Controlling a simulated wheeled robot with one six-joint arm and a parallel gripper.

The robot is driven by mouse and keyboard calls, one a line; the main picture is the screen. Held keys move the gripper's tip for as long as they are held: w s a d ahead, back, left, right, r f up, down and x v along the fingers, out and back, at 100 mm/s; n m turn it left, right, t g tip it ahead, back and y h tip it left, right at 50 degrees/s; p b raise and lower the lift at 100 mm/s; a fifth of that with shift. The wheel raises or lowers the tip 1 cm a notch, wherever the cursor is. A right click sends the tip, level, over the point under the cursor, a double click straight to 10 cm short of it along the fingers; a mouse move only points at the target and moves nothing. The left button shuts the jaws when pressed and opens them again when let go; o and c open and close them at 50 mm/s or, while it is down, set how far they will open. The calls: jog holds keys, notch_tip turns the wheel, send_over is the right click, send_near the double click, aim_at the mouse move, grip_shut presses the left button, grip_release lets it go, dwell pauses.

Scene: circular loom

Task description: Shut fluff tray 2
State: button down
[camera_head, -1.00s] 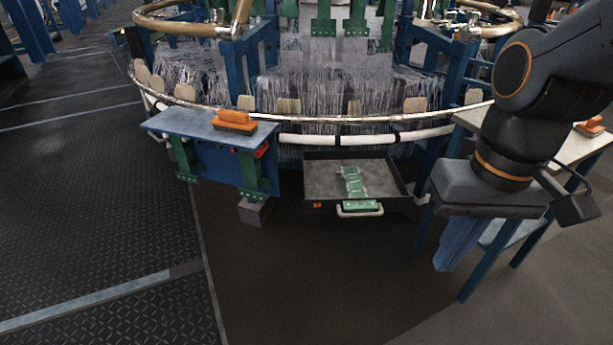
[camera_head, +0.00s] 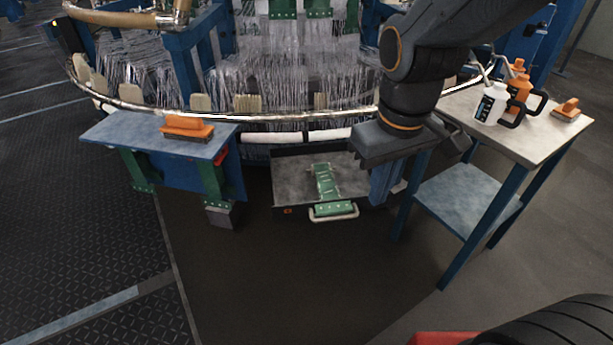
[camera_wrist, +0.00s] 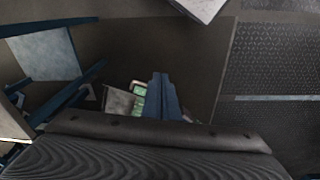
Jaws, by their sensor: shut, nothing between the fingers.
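The fluff tray (camera_head: 292,185) is a dark, shallow drawer under the loom ring, standing pulled out. Its floor is grey, with a green bracket (camera_head: 325,184) on it and a pale handle (camera_head: 333,216) at the front. No number on it is readable. My gripper (camera_head: 379,200) points down with its blue fingers shut and empty, at the tray's right end in the picture. The fingers hide part of that end; I cannot tell whether they touch it. In the wrist view the fingers (camera_wrist: 160,80) partly cover the tray (camera_wrist: 118,103).
A blue side table (camera_head: 120,128) with an orange brush (camera_head: 186,128) stands left of the tray. A table (camera_head: 545,140) on the right carries bottles (camera_head: 491,103) and another brush (camera_head: 566,109). The loom ring (camera_head: 290,120) curves above the tray. Floor in front is clear.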

jog(key=w+a+f+n+t+p, duration=0.25)
jog(key=w+f+n+p, duration=0.5)
jog(key=w, duration=0.55)
jog(key=a+f+n+t+y+p, duration=0.1)
jog(key=a+f+n+y+p, duration=0.35)
jog(key=f, duration=0.85)
jog(key=shift+w+a+f+n+y+b, duration=0.25)
jog(key=shift+w+a+f+n+b, duration=0.25)
jog(key=shift+w+a+f, duration=1.4)
jog(key=shift+w+a+f+n+y+b, duration=0.25)
jog(key=shift+w+a+f+n, duration=0.35)
jog(key=shift+w+a+f, duration=1.2)
jog(key=shift+w+d+f, duration=0.1)
jog(key=shift+w+f, duration=0.1)
jog(key=shift+f, duration=0.05)
